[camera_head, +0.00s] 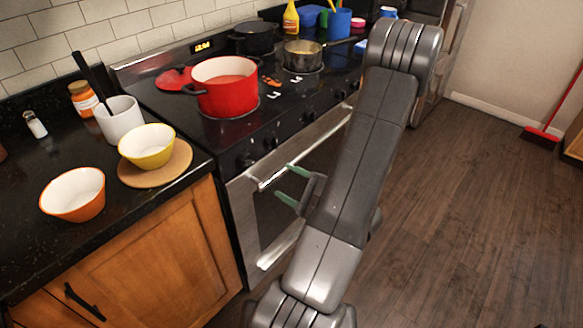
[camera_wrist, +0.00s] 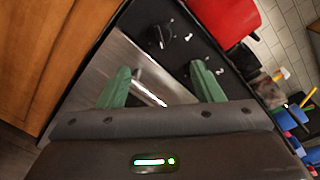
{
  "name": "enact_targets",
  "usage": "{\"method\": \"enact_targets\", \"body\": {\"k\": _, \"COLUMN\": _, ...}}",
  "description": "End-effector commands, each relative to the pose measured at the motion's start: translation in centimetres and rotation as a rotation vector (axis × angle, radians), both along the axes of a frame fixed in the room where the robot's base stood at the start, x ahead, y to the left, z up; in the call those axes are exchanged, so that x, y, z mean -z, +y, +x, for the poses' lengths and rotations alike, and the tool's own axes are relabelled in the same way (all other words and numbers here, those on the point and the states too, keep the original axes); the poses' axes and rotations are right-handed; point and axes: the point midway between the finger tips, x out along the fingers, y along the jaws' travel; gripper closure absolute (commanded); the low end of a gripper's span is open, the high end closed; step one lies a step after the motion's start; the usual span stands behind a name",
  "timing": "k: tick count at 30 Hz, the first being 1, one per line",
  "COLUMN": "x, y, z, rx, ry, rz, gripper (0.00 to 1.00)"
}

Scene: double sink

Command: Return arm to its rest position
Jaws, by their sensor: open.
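My arm (camera_head: 365,150) reaches up across the middle of the head view and folds back down, in front of the stove. My gripper (camera_head: 283,185) is open and empty, near the front of the oven door, with its green fingers pointing left toward the door handle. In the wrist view the two green fingers of my gripper (camera_wrist: 160,85) are spread wide with the steel oven front and its handle showing between them. I cannot tell whether the fingers touch the handle.
A red pot (camera_head: 228,88) and a steel pot (camera_head: 301,57) stand on the stove (camera_head: 165,88). An orange bowl (camera_head: 73,194), a yellow bowl (camera_head: 147,147) and a white crock (camera_head: 119,120) stand on the left counter.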

Motion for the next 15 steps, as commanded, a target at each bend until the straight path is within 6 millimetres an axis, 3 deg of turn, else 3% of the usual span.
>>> {"method": "enact_targets", "body": {"k": 8, "x": 0.0, "y": 0.2, "z": 0.1, "rx": -0.001, "ry": 0.000, "rz": 0.000, "gripper": 0.40}}
{"method": "enact_targets", "body": {"k": 15, "x": 0.1, "y": 1.6, "z": 1.1, "rx": -0.004, "ry": 0.000, "rz": 0.001, "gripper": 0.40}}
